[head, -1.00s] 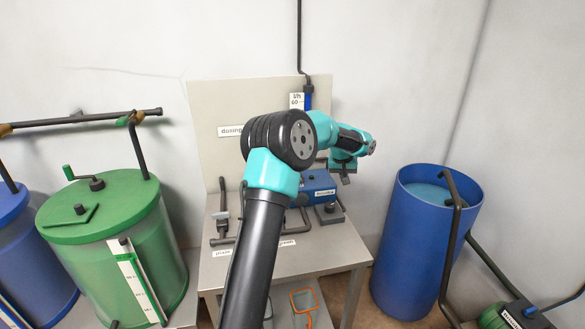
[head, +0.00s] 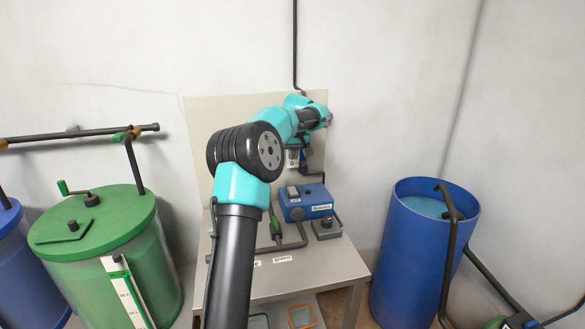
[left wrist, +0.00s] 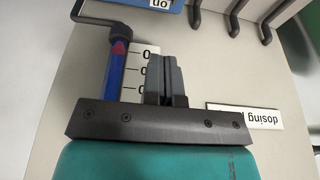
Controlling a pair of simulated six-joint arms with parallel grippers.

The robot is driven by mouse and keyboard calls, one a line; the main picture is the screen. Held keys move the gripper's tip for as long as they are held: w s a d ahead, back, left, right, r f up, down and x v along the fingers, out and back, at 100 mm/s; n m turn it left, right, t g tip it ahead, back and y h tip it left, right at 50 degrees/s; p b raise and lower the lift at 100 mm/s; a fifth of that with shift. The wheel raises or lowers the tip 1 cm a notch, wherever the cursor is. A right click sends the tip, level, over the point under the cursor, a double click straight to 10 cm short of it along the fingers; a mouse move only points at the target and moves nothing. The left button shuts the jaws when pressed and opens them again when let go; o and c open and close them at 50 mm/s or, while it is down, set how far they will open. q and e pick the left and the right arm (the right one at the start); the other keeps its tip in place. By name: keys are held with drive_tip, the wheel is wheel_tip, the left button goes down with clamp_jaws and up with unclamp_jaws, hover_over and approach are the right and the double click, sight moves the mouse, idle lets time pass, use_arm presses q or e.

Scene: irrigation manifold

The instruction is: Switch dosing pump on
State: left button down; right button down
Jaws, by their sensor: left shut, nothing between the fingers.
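The blue dosing pump (head: 318,205) sits on the grey bench in the head view, with a light-grey piece (head: 292,191) on its top left that may be its switch. A strip of the pump also shows at the top edge of the upside-down left wrist view (left wrist: 170,4), with part of a label. My left gripper (left wrist: 166,62) is shut and empty, in front of the back panel beside the flow meter's scale (left wrist: 141,58). In the head view my arm hides most of it. My right gripper is not in view.
The flow meter's blue tube (left wrist: 116,75) has a red float and stands close beside my fingers. Dark pipes and a green-handled valve (head: 275,228) lie left of the pump. A small grey box (head: 326,228) is at its front right. A blue barrel (head: 412,250) stands right.

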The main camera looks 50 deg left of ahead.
sight(293, 191)
use_arm(q)
drive_tip(key=x, duration=0.9)
drive_tip(key=d+x, duration=0.1)
drive_tip(key=x, duration=0.3)
drive_tip(key=shift+s+f, duration=0.25)
drive_tip(key=shift+f, duration=0.15)
